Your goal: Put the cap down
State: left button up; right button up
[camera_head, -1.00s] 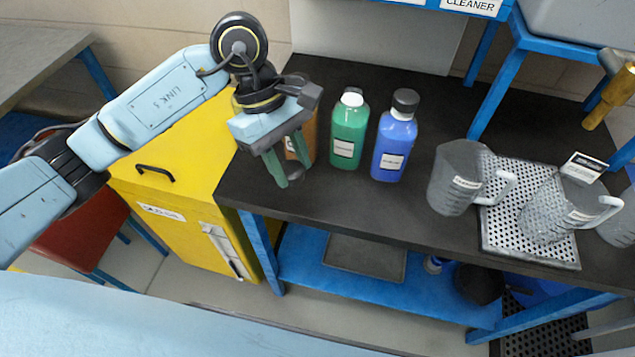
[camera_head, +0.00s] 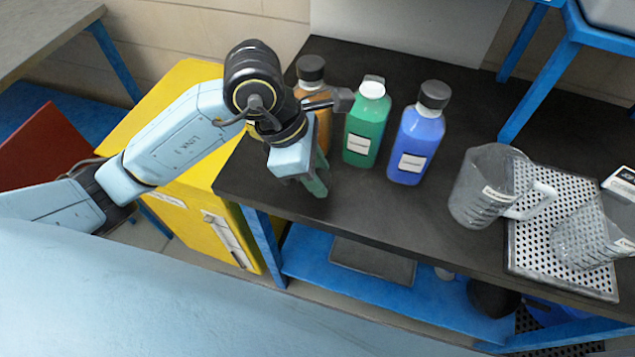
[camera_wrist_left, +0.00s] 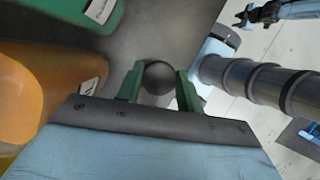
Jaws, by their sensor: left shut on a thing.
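My left gripper (camera_head: 318,186) is over the near left part of the black bench, in front of the orange bottle (camera_head: 325,108). In the left wrist view its green fingers (camera_wrist_left: 160,88) are shut on a dark round cap (camera_wrist_left: 158,76). The head view hides the cap, so I cannot tell whether it touches the bench. The orange bottle and the blue bottle (camera_head: 416,142) wear dark caps. The green bottle (camera_head: 365,132) has a white top. Part of my right arm, with what seems its gripper (camera_wrist_left: 243,17), shows small in the left wrist view; its jaws are unclear.
The black bench top (camera_head: 400,212) is bare in front of the bottles. A clear jug (camera_head: 488,185) stands to the right, beside a perforated tray (camera_head: 545,235) with another jug (camera_head: 590,235). A yellow cabinet (camera_head: 185,120) stands left of the bench.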

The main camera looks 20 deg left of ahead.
pick_arm(q)
notch_tip(320, 180, down, 4)
jog(key=shift+r+b, duration=0.25)
jog(key=shift+b, duration=0.05)
jog(key=shift+f, duration=0.15)
pick_arm(e)
jog(key=shift+w+f, duration=0.25)
jog(key=shift+w, duration=0.2)
pick_arm(q)
jog(key=o, duration=1)
jog(key=shift+c, duration=0.2)
pick_arm(e)
jog(key=shift+w+f, duration=0.1)
